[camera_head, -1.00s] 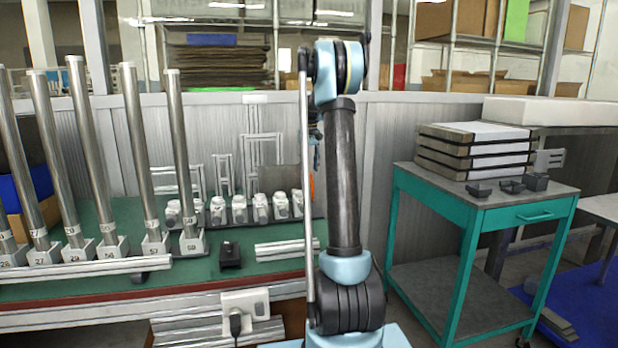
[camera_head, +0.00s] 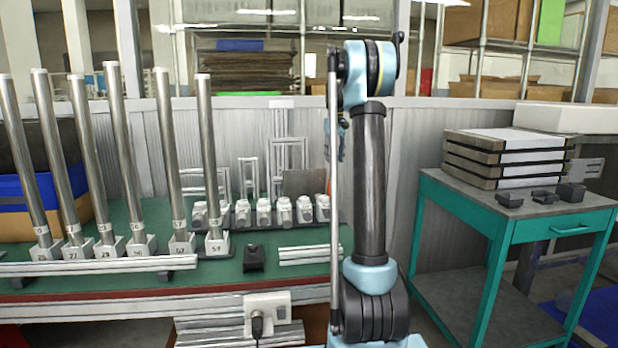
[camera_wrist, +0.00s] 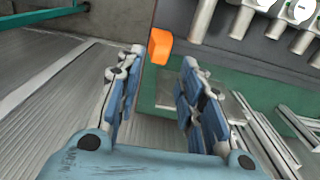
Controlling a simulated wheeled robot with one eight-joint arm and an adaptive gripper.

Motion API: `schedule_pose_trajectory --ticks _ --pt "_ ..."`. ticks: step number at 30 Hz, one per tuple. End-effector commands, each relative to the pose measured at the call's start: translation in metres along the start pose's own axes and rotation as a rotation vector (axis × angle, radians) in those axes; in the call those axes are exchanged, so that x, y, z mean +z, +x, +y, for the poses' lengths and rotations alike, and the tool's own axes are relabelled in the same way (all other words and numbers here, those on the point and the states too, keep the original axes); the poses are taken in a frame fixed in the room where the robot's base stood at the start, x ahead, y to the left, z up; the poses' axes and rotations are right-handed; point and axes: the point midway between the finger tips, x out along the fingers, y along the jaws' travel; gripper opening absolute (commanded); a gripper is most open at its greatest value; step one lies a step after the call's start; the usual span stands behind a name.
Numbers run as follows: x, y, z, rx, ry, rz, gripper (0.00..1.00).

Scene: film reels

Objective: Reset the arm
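My arm stands upright in the middle of the head view, in front of the workbench edge. My gripper (camera_wrist: 163,75) shows in the wrist view with its two fingers spread apart and nothing between them. It points at the back part of the green bench top (camera_wrist: 235,85). An orange block-like piece (camera_wrist: 160,46) shows just beyond the fingertips; I cannot tell how far off it is. In the head view the gripper is mostly hidden behind the arm.
Several tall metal tubes (camera_head: 125,150) stand in numbered holders on the green bench (camera_head: 130,215) at left. A row of small white fittings (camera_head: 264,212) sits behind a black block (camera_head: 253,258). A teal cart (camera_head: 515,230) with stacked flat cases (camera_head: 505,158) stands at right.

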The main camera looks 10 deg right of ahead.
Motion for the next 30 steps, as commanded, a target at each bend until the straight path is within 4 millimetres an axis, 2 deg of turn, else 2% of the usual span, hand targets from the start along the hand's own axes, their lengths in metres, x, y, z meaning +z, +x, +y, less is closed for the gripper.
schedule_pose_trajectory --ticks 7,16,23,30 --pt "0.064 -0.010 -0.015 0.003 0.003 0.022 0.35" --pt "0.151 -0.007 -0.033 0.006 0.006 0.052 0.35" --pt "0.219 0.007 -0.045 0.007 0.009 0.075 0.35" --pt "0.288 0.032 -0.056 0.008 0.012 0.099 0.35"
